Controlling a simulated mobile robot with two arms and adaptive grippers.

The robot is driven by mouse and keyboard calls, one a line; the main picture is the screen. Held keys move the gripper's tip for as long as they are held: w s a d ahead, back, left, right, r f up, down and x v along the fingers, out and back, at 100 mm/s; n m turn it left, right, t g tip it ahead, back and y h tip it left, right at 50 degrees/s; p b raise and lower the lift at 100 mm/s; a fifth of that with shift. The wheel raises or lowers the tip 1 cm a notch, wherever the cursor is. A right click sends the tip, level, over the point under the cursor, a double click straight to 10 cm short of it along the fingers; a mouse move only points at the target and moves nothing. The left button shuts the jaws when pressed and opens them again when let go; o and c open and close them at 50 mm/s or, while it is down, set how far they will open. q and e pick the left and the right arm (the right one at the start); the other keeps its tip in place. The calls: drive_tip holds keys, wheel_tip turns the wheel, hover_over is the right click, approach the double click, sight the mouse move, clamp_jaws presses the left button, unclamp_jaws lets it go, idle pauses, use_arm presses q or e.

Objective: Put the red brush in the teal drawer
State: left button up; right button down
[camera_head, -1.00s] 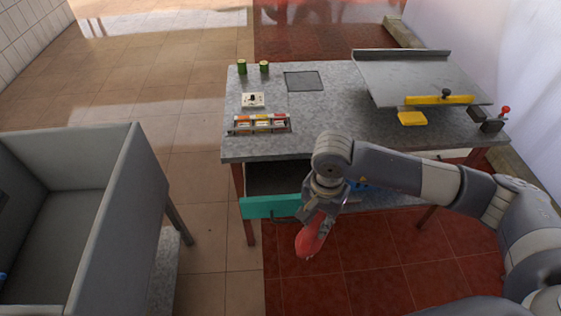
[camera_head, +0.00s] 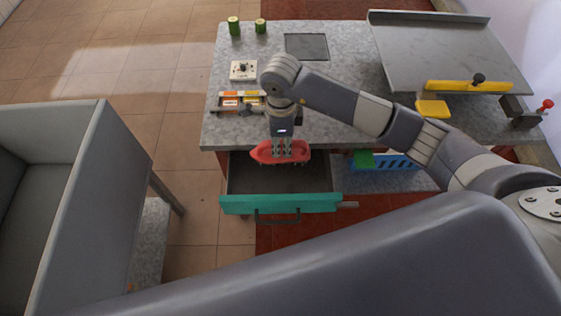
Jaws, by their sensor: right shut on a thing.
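The red brush (camera_head: 262,152) is in my right gripper (camera_head: 282,154), which is shut on it. The brush lies roughly level, pointing left and right. It appears over the back part of the open teal drawer (camera_head: 240,204), near the table's front edge. The drawer is pulled out under the table, with a teal front, a dark handle and a dark grey inside (camera_head: 255,182); the part I see looks empty. I cannot tell how high the brush is above the drawer floor. My left gripper is not in view.
The grey stone-topped table (camera_head: 335,75) holds two green cylinders, a white switch box (camera_head: 243,70), a coloured rack (camera_head: 237,102) and a tilted grey board (camera_head: 445,55) with a yellow strip. A blue crate (camera_head: 395,163) sits on a lower shelf. A grey bin (camera_head: 95,190) stands left.

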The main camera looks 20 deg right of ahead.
sight(281, 159)
wheel_tip(281, 159, down, 7)
drive_tip(key=shift+f+p, duration=0.2)
drive_tip(key=shift+p, duration=0.2)
drive_tip(key=shift+w+f, duration=0.1)
drive_tip(key=shift+f, duration=0.2)
wheel_tip(281, 159, down, 4)
drive_tip(key=shift+r, duration=0.1)
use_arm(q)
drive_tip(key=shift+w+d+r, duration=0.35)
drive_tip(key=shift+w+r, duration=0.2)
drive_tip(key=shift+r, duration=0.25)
use_arm(e)
drive_tip(key=shift+f, duration=0.2)
drive_tip(key=c, duration=1.8)
unclamp_jaws()
drive_tip(key=shift+f, duration=0.1)
drive_tip(key=shift+c, duration=0.2)
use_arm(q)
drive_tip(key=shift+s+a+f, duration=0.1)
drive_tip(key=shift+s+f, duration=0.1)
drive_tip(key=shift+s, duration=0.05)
use_arm(e)
drive_tip(key=shift+o, duration=0.7)
drive_tip(key=shift+d, duration=0.1)
